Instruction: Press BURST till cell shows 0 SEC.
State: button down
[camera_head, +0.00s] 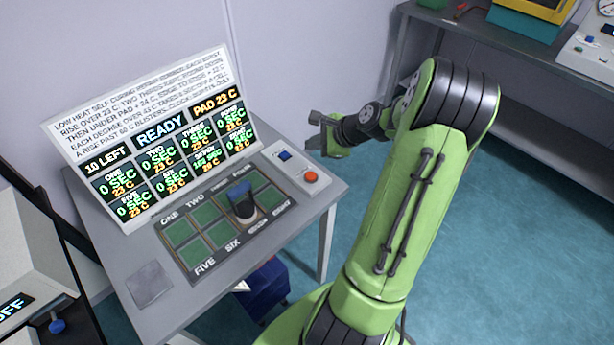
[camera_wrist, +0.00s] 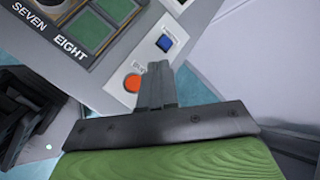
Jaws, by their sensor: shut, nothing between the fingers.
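The button box (camera_head: 296,172) sits at the right edge of the grey table, with a blue button (camera_head: 285,155) and an orange-red button (camera_head: 311,177). In the wrist view the blue button (camera_wrist: 165,43) and the orange button (camera_wrist: 132,83) both show; their labels are too blurred to read. My gripper (camera_head: 318,130) is shut and empty, apart from the box, just beyond its right side in the head view. In the wrist view its fingertips (camera_wrist: 158,72) appear beside the orange button. The display board (camera_head: 150,130) reads READY, 10 LEFT and PAD 23 C; most cells read 0 SEC, one a larger number.
A pad of green cells (camera_head: 181,233), labelled ONE to EIGHT, lies on the table (camera_head: 215,290), with a dark blue-topped object (camera_head: 242,201) on it. A grey square (camera_head: 149,283) lies at front left. A shelf (camera_head: 470,40) with equipment stands at back right.

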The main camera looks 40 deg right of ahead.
aim_at(314, 177)
jog(key=shift+f, duration=0.15)
notch_tip(314, 177, down, 8)
jog(key=b, duration=0.7)
jog(key=shift+f+b, duration=0.15)
jog(key=shift+b, duration=0.25)
jog(key=shift+f, duration=0.15)
jog(key=shift+f, duration=0.1)
dwell(1.0)
jog(key=shift+f, duration=0.3)
jog(key=shift+s+f, duration=0.15)
jog(key=shift+f, duration=0.55)
dwell(1.0)
jog(key=shift+r, duration=0.1)
jog(key=shift+r+p, duration=0.8)
jog(key=shift+r, duration=0.15)
